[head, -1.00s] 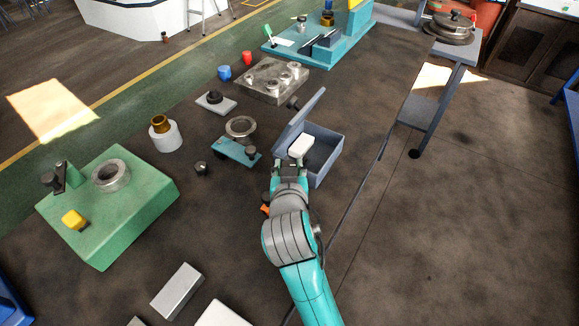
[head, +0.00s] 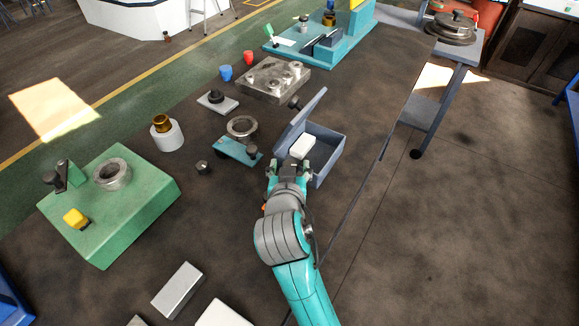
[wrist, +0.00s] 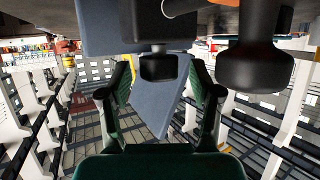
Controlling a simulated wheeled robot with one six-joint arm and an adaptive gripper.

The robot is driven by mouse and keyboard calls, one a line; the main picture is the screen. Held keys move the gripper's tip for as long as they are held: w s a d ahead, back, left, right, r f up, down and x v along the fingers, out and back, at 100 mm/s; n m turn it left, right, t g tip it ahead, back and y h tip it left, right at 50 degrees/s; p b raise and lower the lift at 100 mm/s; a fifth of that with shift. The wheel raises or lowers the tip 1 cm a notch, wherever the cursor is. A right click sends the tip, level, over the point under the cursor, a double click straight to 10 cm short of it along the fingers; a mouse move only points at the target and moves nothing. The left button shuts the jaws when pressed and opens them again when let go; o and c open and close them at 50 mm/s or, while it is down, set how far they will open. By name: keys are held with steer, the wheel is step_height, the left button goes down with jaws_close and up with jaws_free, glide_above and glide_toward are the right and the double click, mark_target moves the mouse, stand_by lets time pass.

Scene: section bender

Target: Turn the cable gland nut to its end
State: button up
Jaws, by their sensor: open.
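The open grey-blue box (head: 325,150) has a raised lid and a white block (head: 302,146) inside. A teal plate with a ring (head: 240,145) and a small black knob (head: 203,167) lie between my gripper and the nut. A green block (head: 110,205) stands at left.

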steer(key=v, duration=1.2)
stand_by(0.4)
